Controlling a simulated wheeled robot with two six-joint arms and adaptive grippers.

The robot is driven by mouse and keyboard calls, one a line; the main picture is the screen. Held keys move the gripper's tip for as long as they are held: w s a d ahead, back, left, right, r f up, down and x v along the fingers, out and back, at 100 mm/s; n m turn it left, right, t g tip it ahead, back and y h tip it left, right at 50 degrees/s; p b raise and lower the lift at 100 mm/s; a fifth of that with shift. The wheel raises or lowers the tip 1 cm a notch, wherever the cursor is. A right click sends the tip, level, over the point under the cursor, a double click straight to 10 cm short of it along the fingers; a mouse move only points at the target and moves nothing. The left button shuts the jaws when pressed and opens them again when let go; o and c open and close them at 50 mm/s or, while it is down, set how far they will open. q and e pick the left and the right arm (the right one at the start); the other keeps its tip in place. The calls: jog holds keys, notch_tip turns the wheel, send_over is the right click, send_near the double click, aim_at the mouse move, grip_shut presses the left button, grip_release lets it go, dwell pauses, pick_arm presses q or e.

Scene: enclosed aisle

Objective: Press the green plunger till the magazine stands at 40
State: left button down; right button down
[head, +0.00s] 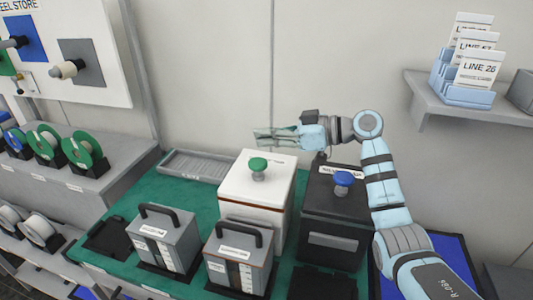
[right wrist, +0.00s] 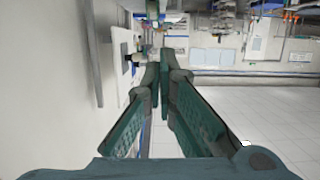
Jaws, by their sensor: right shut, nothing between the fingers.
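The green plunger (head: 258,165) stands up on top of a white box (head: 258,195) in the middle of the green mat. Two grey magazines with dark handles stand in front of it, one at left (head: 162,243) and one nearer the white box (head: 238,262). Their front labels and scales are too small to read. My right gripper (head: 260,137) is shut and empty, above and behind the green plunger in the picture, apart from it. Its fingers meet at the tips in the right wrist view (right wrist: 160,75). My left gripper is not in view.
A dark box (head: 330,215) with a blue plunger (head: 343,180) stands right of the white box, close to my right arm. A grey tray (head: 198,166) lies behind left. Spools (head: 85,150) stand on the left shelf. A wall shelf (head: 440,103) with cards is at upper right.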

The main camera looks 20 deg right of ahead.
aim_at(266, 162)
notch_tip(266, 162, up, 3)
jog(key=shift+r, duration=0.15)
dwell(0.6)
